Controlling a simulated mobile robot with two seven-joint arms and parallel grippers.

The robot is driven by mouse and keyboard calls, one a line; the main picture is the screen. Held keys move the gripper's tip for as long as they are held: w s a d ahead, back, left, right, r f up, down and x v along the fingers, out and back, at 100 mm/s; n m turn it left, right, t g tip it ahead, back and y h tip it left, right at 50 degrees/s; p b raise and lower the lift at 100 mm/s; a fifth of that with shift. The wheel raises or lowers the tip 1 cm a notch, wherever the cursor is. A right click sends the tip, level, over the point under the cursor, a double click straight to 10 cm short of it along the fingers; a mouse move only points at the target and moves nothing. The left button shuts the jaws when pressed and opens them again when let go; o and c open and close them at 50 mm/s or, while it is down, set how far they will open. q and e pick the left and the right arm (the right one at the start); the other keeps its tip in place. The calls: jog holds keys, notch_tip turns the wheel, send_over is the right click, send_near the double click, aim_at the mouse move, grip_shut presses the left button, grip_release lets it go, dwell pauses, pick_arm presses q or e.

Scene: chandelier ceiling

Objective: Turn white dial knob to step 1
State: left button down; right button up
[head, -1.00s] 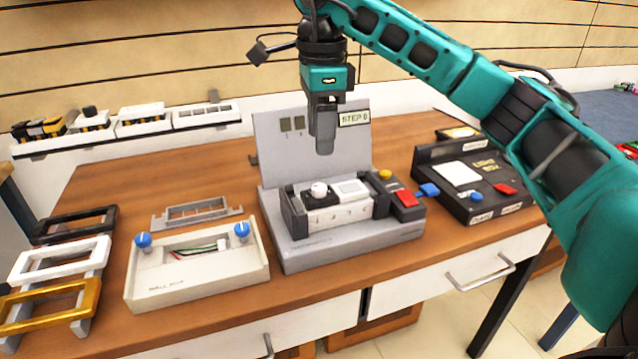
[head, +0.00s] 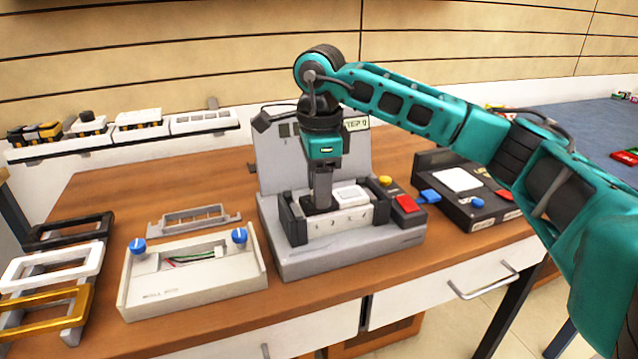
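The grey test station (head: 290,265) stands on the wooden table. Its upright panel carries a sign (head: 357,125), partly covered by my arm, whose visible part reads like "TEP 0". The module (head: 340,218) in the station has a white face with small marks and a white block (head: 351,194) on top. My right gripper (head: 319,200) points straight down at the left part of the module, where the white dial knob was visible earlier. The knob is now hidden by the gripper. I cannot tell whether the fingers are closed on it. My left gripper is out of view.
A red button (head: 406,204) and a yellow button (head: 385,180) are right of the module. A black box (head: 470,205) stands further right. A beige box with blue knobs (head: 195,285) and several frames are on the left.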

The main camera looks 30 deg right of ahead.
grip_shut()
jog(key=shift+m, duration=0.4)
jog(key=shift+r+m+p, duration=0.1)
jog(key=shift+m+p, duration=0.7)
jog(key=shift+m, duration=0.1)
jog(key=m+p, duration=0.1)
jog(key=m, duration=0.2)
jog(key=shift+a+m+p, duration=0.1)
jog(key=shift+m+p, duration=0.2)
jog(key=shift+m, duration=0.5)
jog(key=shift+m+p, duration=0.3)
jog(key=shift+m, duration=0.1)
